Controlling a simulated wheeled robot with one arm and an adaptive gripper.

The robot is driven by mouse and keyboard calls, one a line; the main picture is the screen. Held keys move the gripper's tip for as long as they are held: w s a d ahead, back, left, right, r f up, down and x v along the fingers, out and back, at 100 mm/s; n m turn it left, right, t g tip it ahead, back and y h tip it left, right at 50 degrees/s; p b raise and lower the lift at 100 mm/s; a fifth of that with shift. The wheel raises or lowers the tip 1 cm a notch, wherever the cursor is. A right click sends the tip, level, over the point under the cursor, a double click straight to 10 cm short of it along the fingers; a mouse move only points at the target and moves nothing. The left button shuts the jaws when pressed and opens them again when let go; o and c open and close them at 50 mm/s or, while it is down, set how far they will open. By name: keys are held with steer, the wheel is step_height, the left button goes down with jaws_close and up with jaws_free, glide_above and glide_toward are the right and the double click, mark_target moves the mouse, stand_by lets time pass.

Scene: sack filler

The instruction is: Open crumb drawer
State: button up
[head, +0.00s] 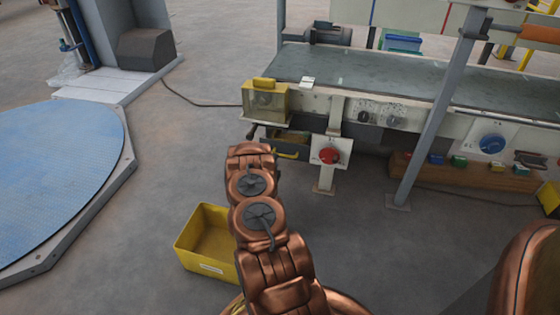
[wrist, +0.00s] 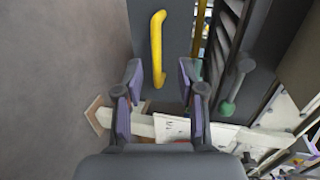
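The crumb drawer (head: 268,150) is a dark grey drawer under the left end of the conveyor bench. Its yellow bar handle (head: 288,155) shows just right of my arm in the head view. Brownish material shows above the drawer front, and I cannot tell how far the drawer stands out. In the wrist view the yellow handle (wrist: 157,45) runs up the picture against the dark drawer front (wrist: 177,15). My gripper (wrist: 158,78) is open, with the handle's lower end between its fingertips in the picture. Contact and depth are unclear. My arm hides the gripper in the head view.
A white post with a red knob (head: 328,156) stands right beside the drawer. A yellow-framed box (head: 265,101) sits above it. A yellow bin (head: 195,258) is on the floor left of my arm. A grey post (head: 435,115) stands to the right. Floor is clear between.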

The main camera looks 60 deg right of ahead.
mark_target(282, 155)
steer(key=shift+s+d+f+b+x, duration=0.1)
steer(key=shift+s+b+x, duration=0.3)
steer(key=shift+x, duration=1)
steer(key=shift+s+d+f+b+x, duration=0.1)
steer(key=shift+b+x, duration=0.55)
steer(key=shift+x, duration=0.75)
steer(key=shift+s+f+b+x, duration=0.15)
steer(key=shift+b+x, duration=0.4)
steer(key=shift+x, duration=0.85)
steer(key=shift+s, duration=0.1)
jaws_close()
